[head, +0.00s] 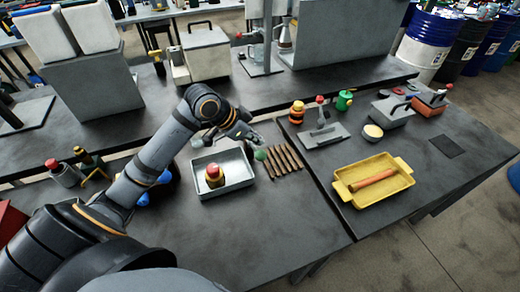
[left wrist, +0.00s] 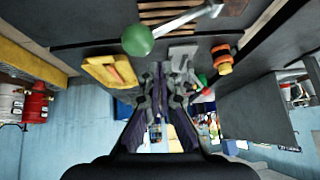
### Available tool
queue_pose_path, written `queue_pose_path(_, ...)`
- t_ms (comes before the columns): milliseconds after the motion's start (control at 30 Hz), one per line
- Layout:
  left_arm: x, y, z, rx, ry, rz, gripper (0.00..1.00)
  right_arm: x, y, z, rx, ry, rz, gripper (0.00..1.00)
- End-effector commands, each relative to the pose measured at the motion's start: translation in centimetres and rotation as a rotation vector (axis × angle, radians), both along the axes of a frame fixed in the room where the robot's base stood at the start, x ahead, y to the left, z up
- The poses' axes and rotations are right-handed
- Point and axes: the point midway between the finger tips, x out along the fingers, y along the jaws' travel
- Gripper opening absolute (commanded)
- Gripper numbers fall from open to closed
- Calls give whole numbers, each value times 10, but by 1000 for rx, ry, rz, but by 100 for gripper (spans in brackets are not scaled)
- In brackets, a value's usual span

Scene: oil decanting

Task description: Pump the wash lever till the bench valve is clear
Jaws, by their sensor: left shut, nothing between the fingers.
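The bench valve (head: 214,176), with a red top and a yellowish body, stands upright in a shallow grey-white tray (head: 232,184). How clean its surface is cannot be told at this size. A lever with a green ball knob (head: 260,155) shows just right of the tray. In the left wrist view its green knob (left wrist: 138,40) sits on a pale metal rod, near the top. My left gripper (head: 256,139) is shut and empty above the tray's far right side, close to the knob but apart from it. My right gripper is not in view.
Brown slats (head: 284,161) lie right of the knob. A yellow tray (head: 397,190) holding a brown roller is farther right. A grey plate with a handle (head: 320,134) and an orange-black canister (head: 297,113) stand behind. The bench front is clear.

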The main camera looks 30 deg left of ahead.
Motion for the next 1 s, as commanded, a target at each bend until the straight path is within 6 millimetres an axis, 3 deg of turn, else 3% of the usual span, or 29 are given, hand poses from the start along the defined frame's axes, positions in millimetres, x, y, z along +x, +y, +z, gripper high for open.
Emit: queue_pose_path(1000, -3, -3, -8, 0, 0, 0, 0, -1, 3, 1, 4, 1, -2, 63)
